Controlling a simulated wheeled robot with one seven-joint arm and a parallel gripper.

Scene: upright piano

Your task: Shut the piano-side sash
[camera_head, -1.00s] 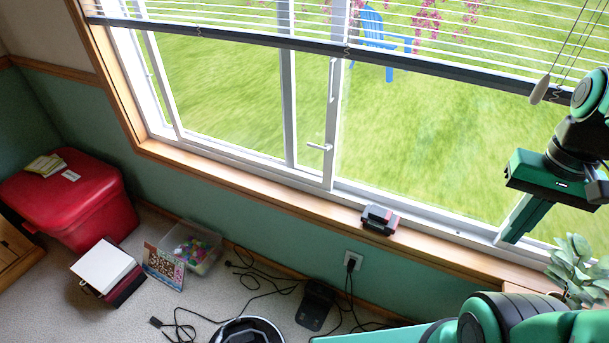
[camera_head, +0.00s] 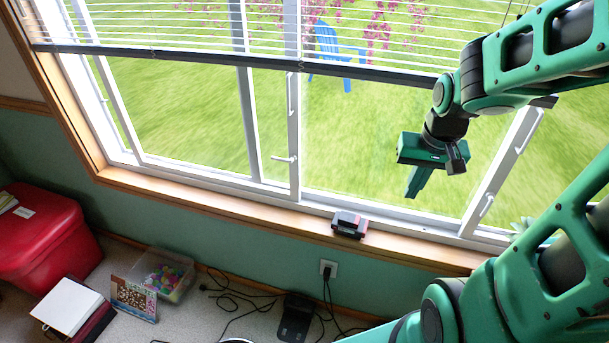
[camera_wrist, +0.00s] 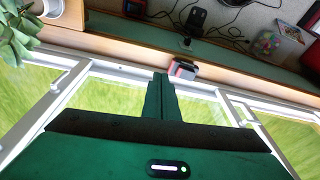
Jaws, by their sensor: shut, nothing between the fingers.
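The window has a middle white upright (camera_head: 294,130) with a lever handle (camera_head: 284,158) at its lower part. A second white upright (camera_head: 507,165) with handles stands farther right. No piano is in view, so I cannot tell which sash is the piano-side one, nor clearly whether either stands ajar. My gripper (camera_head: 414,190) is shut and empty, pointing down in front of the pane between these uprights. In the wrist view, its closed fingers (camera_wrist: 160,88) overlap the pane and reach toward the sill, with a handled upright on each side.
A small dark red-and-grey object (camera_head: 349,224) sits on the wooden sill (camera_head: 220,200). A partly lowered blind (camera_head: 200,48) covers the window's top. A leafy plant (camera_wrist: 18,35) stands beside the right end. Cables, a red chest (camera_head: 40,235) and a clear bin (camera_head: 163,275) are below.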

